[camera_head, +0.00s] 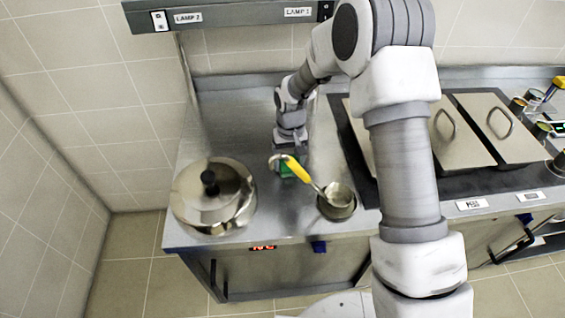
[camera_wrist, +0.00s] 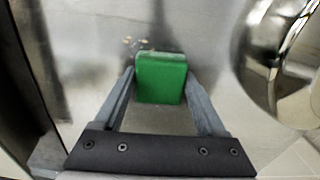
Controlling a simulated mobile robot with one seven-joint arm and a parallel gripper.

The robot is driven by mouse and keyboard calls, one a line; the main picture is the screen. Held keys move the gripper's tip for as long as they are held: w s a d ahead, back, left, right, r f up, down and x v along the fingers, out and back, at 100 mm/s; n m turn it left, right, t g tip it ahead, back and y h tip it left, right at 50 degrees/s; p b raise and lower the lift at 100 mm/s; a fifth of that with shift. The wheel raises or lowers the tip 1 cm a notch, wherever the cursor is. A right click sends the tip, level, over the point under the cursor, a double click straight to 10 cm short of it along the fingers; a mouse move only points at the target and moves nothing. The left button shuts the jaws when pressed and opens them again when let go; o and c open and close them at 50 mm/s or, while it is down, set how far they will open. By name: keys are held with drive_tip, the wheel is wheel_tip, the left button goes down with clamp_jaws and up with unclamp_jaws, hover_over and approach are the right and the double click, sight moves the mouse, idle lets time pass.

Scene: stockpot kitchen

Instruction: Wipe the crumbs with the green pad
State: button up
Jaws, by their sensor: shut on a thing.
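The green pad (camera_wrist: 161,80) is held between the two fingers of my gripper (camera_wrist: 160,88) in the wrist view. It is low over the steel counter; I cannot tell whether it touches. A few small brownish crumbs (camera_wrist: 130,42) lie on the counter just beyond the pad, up and to its left. In the head view my gripper (camera_head: 289,158) is low over the left part of the counter, and part of the green pad (camera_head: 288,170) shows beneath it, partly covered by a yellow-handled ladle. The crumbs cannot be made out in the head view.
A lidded stockpot (camera_head: 213,197) stands at the counter's left front. The yellow-handled ladle (camera_head: 297,169) rests in a small pot (camera_head: 337,203) to the right of the pad. Covered wells (camera_head: 456,135) lie further right. The counter (camera_head: 230,110) behind the stockpot is clear.

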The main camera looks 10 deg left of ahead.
sight(265, 176)
drive_tip(key=shift+w+d, duration=0.25)
drive_tip(key=shift+d, duration=1)
drive_tip(key=shift+w+d, duration=0.2)
drive_tip(key=shift+d, duration=1)
drive_tip(key=shift+w+d, duration=0.25)
drive_tip(key=shift+d, duration=1)
drive_tip(key=shift+s+d+f, duration=0.1)
drive_tip(key=shift+s, duration=0.65)
drive_tip(key=shift+s+a+b, duration=0.25)
drive_tip(key=shift+a+b, duration=0.05)
drive_tip(key=shift+a, duration=0.9)
drive_tip(key=shift+s+a+b, duration=0.25)
drive_tip(key=shift+a, duration=1)
drive_tip(key=shift+s+a+b, duration=0.25)
drive_tip(key=shift+a+b, duration=0.05)
drive_tip(key=shift+a, duration=0.9)
drive_tip(key=shift+s+a+b, duration=0.15)
drive_tip(key=shift+a+b, duration=0.05)
drive_tip(key=shift+a, duration=0.55)
drive_tip(key=shift+s+a+b, duration=0.15)
drive_tip(key=shift+a+b, duration=0.05)
drive_tip(key=shift+a, duration=0.55)
drive_tip(key=shift+s+a, duration=0.25)
drive_tip(key=shift+a, duration=0.75)
drive_tip(key=shift+s+a, duration=0.2)
drive_tip(key=shift+a, duration=0.8)
drive_tip(key=shift+r+p, duration=1.6)
drive_tip(key=shift+r, duration=1.55)
